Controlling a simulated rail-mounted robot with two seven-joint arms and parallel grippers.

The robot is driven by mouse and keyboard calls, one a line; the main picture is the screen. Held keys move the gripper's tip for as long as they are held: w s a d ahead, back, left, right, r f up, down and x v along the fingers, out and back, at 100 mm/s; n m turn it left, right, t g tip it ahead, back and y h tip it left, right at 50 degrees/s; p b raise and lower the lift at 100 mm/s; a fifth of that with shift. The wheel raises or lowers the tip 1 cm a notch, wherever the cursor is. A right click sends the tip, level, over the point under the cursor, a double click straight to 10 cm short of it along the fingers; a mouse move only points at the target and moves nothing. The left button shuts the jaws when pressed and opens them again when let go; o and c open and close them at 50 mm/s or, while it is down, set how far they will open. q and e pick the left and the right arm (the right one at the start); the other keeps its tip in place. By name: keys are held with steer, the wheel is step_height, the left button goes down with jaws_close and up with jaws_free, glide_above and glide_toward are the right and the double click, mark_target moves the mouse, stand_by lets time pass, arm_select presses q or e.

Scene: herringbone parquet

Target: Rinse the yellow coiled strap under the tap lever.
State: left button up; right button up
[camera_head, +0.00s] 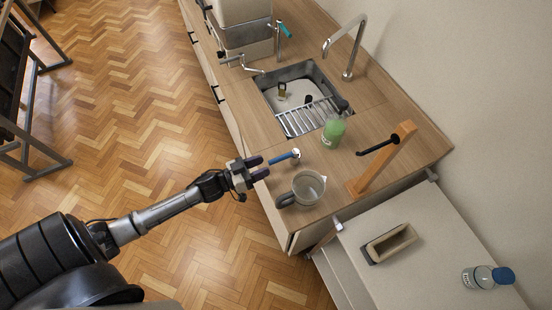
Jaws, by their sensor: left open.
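A small dark and yellowish item (282,90) lies in the sink basin (265,84); it may be the yellow coiled strap, but it is too small to tell. A tall curved chrome tap (357,45) stands behind the sink. A shorter metal fitting with a teal lever (284,30) stands at the sink's far left. My left gripper (258,168) is open and empty at the counter's front edge, just left of a blue-handled tool (282,158). It is well short of the sink. My right gripper is not in view.
A green bottle (333,131), a clear jug (307,188) and an orange wooden stand (383,158) with a black bar occupy the counter's near end. A metal rack (305,118) spans part of the sink. A lower white surface holds an open box (390,244) and a blue-capped bottle (480,277).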

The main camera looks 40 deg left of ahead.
mark_target(292, 154)
arm_select(q)
steer(key=shift+x, duration=2.8)
jaws_close()
